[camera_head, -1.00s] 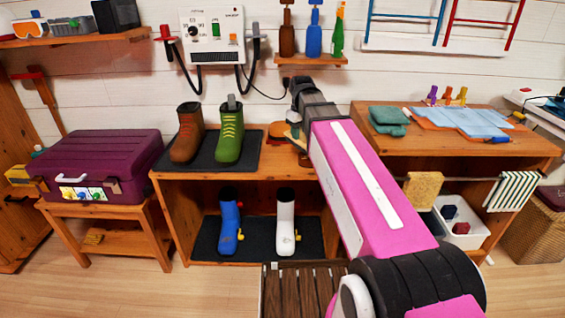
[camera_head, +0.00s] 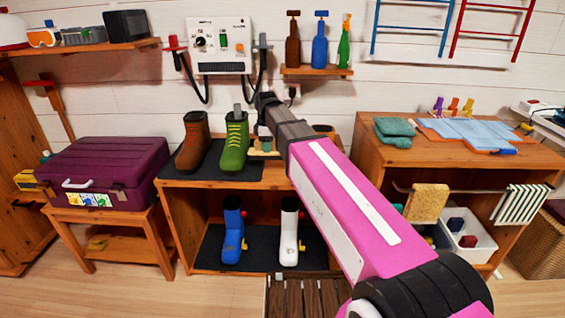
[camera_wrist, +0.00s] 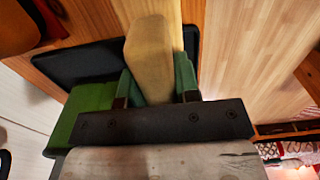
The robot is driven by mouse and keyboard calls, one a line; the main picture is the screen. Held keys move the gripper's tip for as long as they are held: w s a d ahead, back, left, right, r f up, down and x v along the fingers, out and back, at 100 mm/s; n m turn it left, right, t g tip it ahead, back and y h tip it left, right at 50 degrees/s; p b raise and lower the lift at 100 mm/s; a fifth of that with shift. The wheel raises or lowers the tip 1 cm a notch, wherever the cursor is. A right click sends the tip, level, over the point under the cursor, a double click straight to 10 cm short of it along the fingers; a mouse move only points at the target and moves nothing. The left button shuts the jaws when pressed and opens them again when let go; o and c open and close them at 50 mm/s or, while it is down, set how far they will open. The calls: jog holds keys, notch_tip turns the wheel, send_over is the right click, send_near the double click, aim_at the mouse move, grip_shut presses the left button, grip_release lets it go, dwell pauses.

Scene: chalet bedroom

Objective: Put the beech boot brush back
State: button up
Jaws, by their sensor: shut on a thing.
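The beech boot brush (camera_wrist: 152,58) is a pale wooden block between the green fingers of my gripper (camera_wrist: 158,80) in the wrist view. My gripper is shut on it. In the head view my gripper (camera_head: 264,146) is above the top of the low wooden bench (camera_head: 275,178), just right of the green boot (camera_head: 233,143). The brush is small and partly hidden by the arm there. The wrist view shows the brush over the bare wood and the edge of the black mat (camera_wrist: 85,62). I cannot tell whether it touches the surface.
A brown boot (camera_head: 194,142) stands on the mat beside the green one. Blue (camera_head: 232,232) and white (camera_head: 289,232) boots stand on the lower shelf. A wall-mounted dryer box (camera_head: 220,45) with hoses hangs behind. A purple case (camera_head: 105,172) stands left, a wooden cabinet (camera_head: 450,155) right.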

jog(key=d+f, duration=0.1)
jog(key=d, duration=0.1)
jog(key=w+d+f, duration=0.1)
jog(key=d, duration=0.1)
jog(key=w+d+f, duration=0.1)
jog(key=d+f, duration=0.1)
jog(key=shift+w, duration=0.1)
jog(key=shift+f, duration=1.85)
jog(key=shift+f, duration=0.2)
jog(key=o, duration=0.9)
jog(key=shift+r, duration=0.15)
notch_tip(320, 180, up, 12)
jog(key=shift+r, duration=0.1)
